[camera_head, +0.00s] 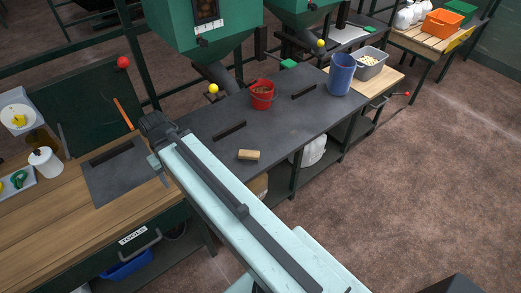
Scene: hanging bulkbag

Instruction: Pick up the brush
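A small tan, block-shaped thing, which looks like the brush (248,155), lies on the dark bench top (290,120) near its front edge. Bristles cannot be made out. My pale arm reaches from the lower right to the upper left, passing just left of the brush in the picture. My gripper (160,170) is at the arm's far end, over the left part of the bench and apart from the brush. Its fingers are small and partly hidden by the arm, so their opening cannot be told.
A red bucket (262,94) stands behind the brush, and a blue bin (340,75) and grey tub (370,63) stand further right. Green hoppers (205,35) hang over the bench. A wooden table (60,205) is at left. The brown floor at right is open.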

